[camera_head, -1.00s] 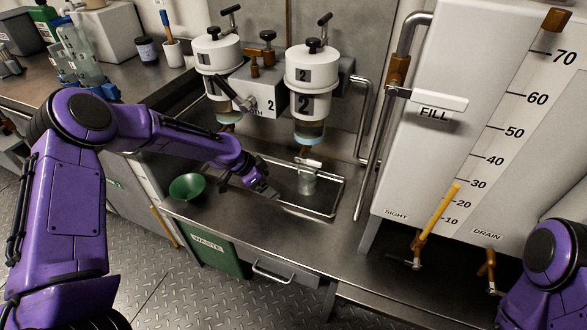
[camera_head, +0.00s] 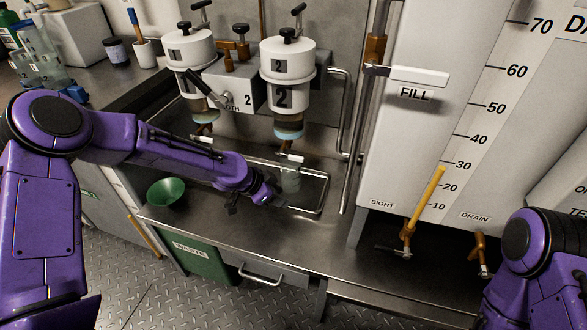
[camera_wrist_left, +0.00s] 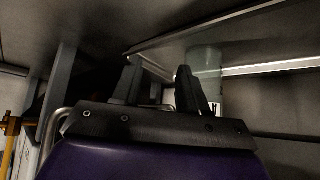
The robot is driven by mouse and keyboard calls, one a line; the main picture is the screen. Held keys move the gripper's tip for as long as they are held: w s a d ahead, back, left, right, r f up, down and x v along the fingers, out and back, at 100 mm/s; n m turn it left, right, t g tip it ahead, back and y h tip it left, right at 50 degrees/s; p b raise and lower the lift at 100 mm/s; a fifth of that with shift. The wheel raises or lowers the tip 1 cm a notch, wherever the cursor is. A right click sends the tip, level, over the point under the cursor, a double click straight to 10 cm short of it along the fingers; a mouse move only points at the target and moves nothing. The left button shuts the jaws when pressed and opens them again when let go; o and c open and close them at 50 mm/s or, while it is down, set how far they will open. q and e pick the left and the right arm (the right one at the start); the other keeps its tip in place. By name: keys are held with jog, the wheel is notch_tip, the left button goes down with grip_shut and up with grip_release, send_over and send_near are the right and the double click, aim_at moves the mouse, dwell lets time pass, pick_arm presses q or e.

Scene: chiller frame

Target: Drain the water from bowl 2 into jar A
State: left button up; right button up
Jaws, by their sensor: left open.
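Bowl 2 is the clear lower bowl (camera_head: 288,129) under the white housing marked 2 (camera_head: 283,98). It holds a pale bluish layer above a brownish bottom. A drain tap with a white handle (camera_head: 290,158) hangs below it. A clear jar (camera_head: 290,181) stands below the tap on the railed tray, partly behind my left gripper (camera_head: 275,199). In the left wrist view the jar (camera_wrist_left: 206,62) shows a partly hidden label that looks like an A. My left gripper (camera_wrist_left: 157,85) is open and empty beside the jar. My right gripper is out of view.
Housing 1 (camera_head: 190,48) stands left of housing 2. A green funnel-like bowl (camera_head: 167,192) sits on the counter at left, above the green waste bin (camera_head: 201,259). The tall tank (camera_head: 410,160) with pipes bounds the right. Bare counter lies in front of the tray.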

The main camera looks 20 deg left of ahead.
pick_arm(q)
jog(key=s+d+r+n+t+b, duration=0.1)
jog(key=s+d+n+t, duration=0.2)
jog(key=d, duration=0.4)
jog(key=n+t+y+b, duration=0.1)
jog(key=n+t+y, duration=0.65)
jog(key=n, duration=1.65)
send_near(297, 160)
jog(key=w, duration=0.3)
jog(key=w+a+f+t+h, duration=0.1)
jog(key=w, duration=0.1)
jog(key=w+f+t+h, duration=0.1)
jog(key=w, duration=0.2)
jog(key=shift+w+a+h, duration=0.15)
jog(key=shift+w+h, duration=0.1)
jog(key=shift+w, duration=0.1)
grip_shut()
